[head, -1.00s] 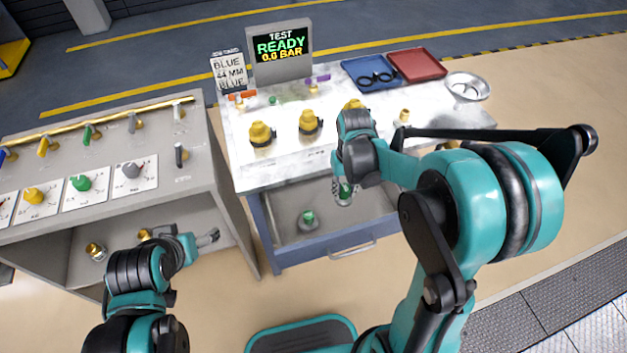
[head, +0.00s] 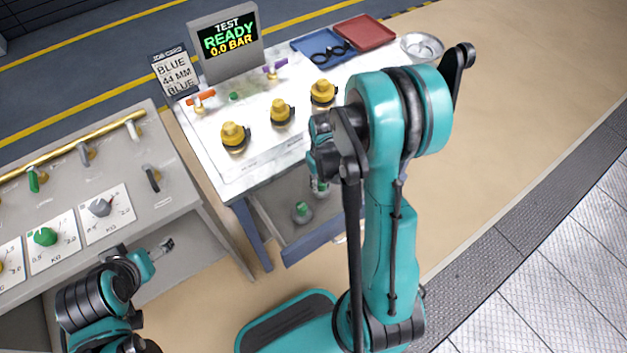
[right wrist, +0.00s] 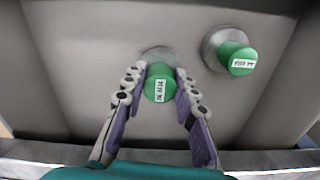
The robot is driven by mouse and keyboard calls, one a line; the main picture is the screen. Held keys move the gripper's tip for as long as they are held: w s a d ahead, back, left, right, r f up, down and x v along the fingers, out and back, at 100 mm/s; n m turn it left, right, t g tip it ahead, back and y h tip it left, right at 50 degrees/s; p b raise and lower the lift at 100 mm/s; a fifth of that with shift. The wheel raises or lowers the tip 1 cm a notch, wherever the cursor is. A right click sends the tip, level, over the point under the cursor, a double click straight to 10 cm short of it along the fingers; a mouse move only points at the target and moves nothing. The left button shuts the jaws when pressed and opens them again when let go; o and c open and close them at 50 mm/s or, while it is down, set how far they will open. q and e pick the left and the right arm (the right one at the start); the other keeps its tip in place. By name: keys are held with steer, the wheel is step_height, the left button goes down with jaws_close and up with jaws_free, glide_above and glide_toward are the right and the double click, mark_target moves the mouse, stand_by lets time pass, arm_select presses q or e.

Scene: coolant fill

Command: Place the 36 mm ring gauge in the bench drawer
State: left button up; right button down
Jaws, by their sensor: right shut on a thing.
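The bench drawer (head: 333,224) is open below the white bench top. My right gripper (right wrist: 160,78) is shut on the green handle of a ring gauge (right wrist: 159,92) over the drawer floor. The handle carries a small white label, too small to read surely. In the head view my right arm hides most of this gripper. I cannot tell whether the held gauge touches the floor. A second green-handled gauge (right wrist: 236,58) with a grey round base stands in the drawer; it also shows in the head view (head: 302,211). My left gripper (head: 166,245) is away to the left, its finger gap unclear.
Several yellow-topped fittings (head: 234,137) stand on the bench top. A test display (head: 229,44) and job card (head: 175,75) stand behind, with blue (head: 312,43) and red (head: 364,33) trays at the back right. A grey cabinet (head: 180,190) is to the left.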

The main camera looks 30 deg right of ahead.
steer(key=shift+w+f, duration=0.1)
steer(key=shift+f, duration=0.4)
steer(key=w+b, duration=0.1)
steer(key=w, duration=0.2)
steer(key=shift+w+a, duration=0.15)
steer(key=shift+w, duration=0.2)
steer(key=shift+w+f+b, duration=0.1)
steer(key=shift+f+b, duration=0.55)
steer(key=shift+r, duration=0.1)
steer(key=c, duration=1.2)
jaws_free()
